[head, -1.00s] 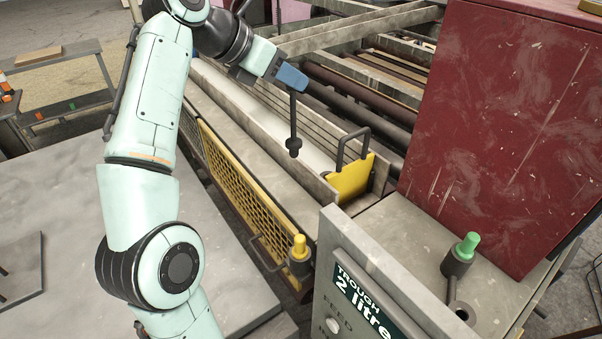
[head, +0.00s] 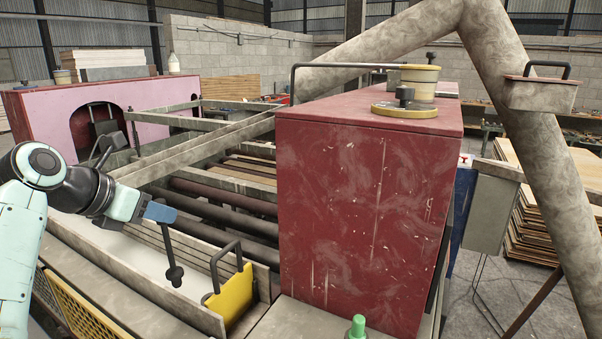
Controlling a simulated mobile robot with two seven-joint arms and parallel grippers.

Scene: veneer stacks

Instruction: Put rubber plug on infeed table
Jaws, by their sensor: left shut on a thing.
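I cannot tell for sure which surface is the infeed table; a bare grey top (head: 290,318) shows at the bottom, in front of the red cabinet.
A yellow plate with a dark handle (head: 232,296) stands at the trough's near end. The tall red cabinet (head: 360,215) blocks the middle. Dark rollers (head: 225,212) lie behind the trough.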

